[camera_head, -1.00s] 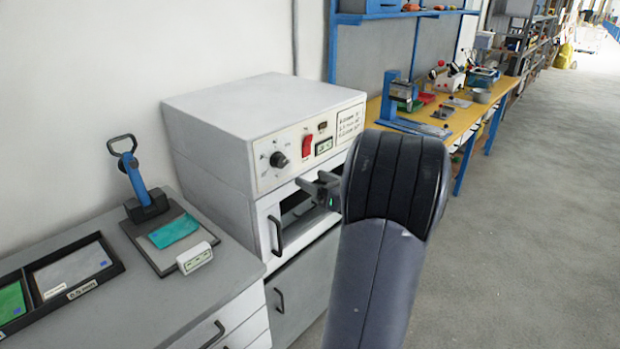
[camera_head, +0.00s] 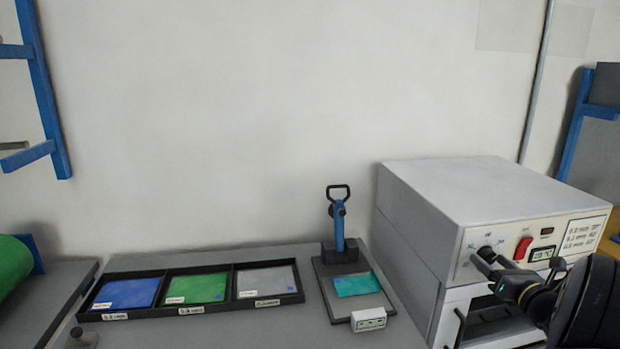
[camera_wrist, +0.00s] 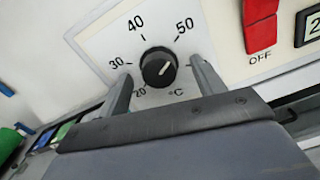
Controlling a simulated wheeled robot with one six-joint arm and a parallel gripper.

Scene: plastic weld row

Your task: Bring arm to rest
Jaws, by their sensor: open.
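My gripper (camera_head: 484,262) is at the right of the head view, in front of the panel of the white oven (camera_head: 470,185). In the wrist view my gripper (camera_wrist: 160,85) is open, with its two fingers on either side of the black temperature knob (camera_wrist: 158,66). I cannot tell whether the fingers touch the knob. The knob's white mark points to the upper right, on a dial numbered from 20 to 50. In the head view the gripper partly covers the knob. My arm comes in from the right edge.
A black tray (camera_head: 233,300) with blue, green and grey sheets lies on the grey bench (camera_head: 240,330). Beside it stands a blue-handled press (camera_head: 339,230) with a teal sheet (camera_head: 356,284) and a small white box (camera_head: 368,319). A red switch (camera_head: 523,247) is right of the knob.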

